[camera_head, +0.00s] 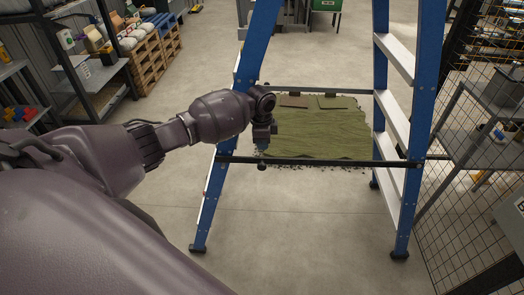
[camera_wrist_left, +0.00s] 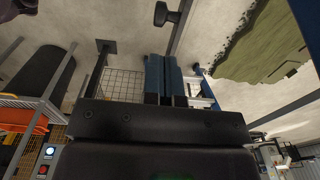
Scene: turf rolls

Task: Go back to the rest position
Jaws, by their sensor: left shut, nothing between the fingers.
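My left arm reaches in from the left in the head view. Its gripper (camera_head: 262,146) is beside the left edge of a green turf sheet (camera_head: 318,138), at the left legs of a blue ladder (camera_head: 231,125). In the left wrist view the two fingers (camera_wrist_left: 162,62) lie side by side, shut and empty. The turf (camera_wrist_left: 262,42) also shows there at the upper right, apart from the fingers. A brown patch (camera_head: 294,101) and a green patch (camera_head: 337,102) lie on the turf's far part. My right gripper is not in view.
A black bar (camera_head: 320,161) crosses the ladder along the turf's near edge. A grey shelf (camera_head: 464,140) and wire mesh stand at the right. Shelves (camera_head: 92,78) and wooden pallets (camera_head: 150,68) stand at the upper left. The floor in front of the ladder is clear.

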